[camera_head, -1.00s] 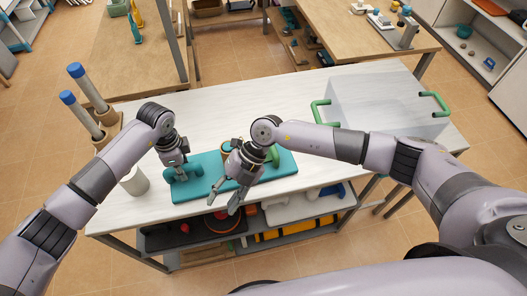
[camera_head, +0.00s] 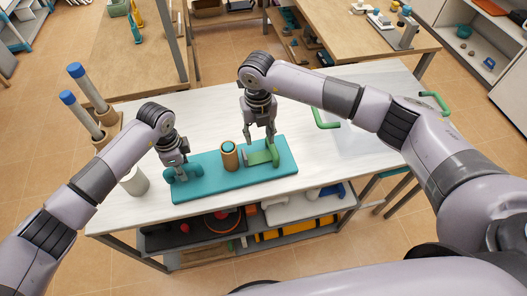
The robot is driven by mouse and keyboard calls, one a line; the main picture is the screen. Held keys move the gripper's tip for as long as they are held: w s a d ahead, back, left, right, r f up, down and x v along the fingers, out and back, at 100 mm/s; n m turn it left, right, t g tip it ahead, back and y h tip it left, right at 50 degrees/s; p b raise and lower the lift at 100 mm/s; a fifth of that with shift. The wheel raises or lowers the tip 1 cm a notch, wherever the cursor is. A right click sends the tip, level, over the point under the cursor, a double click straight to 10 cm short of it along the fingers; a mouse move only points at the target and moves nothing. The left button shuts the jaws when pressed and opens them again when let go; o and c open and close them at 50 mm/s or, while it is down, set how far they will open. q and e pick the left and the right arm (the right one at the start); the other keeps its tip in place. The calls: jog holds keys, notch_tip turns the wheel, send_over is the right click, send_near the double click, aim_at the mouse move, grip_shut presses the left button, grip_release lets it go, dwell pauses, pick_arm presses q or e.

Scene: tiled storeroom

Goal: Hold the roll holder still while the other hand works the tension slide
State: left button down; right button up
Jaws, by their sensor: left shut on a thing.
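The roll holder is a long teal base (camera_head: 211,186) lying on the white table. A tan roll with a dark teal top (camera_head: 229,155) stands upright at its middle. The green tension slide (camera_head: 261,157) sits on the right part of the base. My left gripper (camera_head: 180,176) is shut on the raised teal part at the left end of the holder; its fingers partly hide that part. My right gripper (camera_head: 260,139) points down over the green slide, its fingers apart. Whether the fingers touch the slide is too small to tell.
Blue-capped tubes (camera_head: 84,109) stand at the table's left edge. A translucent box with green handles (camera_head: 326,118) is at the right, partly behind my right arm. The table behind the holder is clear.

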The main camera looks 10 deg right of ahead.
aim_at(259, 157)
jog(key=shift+s+f, duration=0.1)
jog(key=shift+f, duration=3.35)
jog(key=shift+r, duration=0.1)
grip_shut()
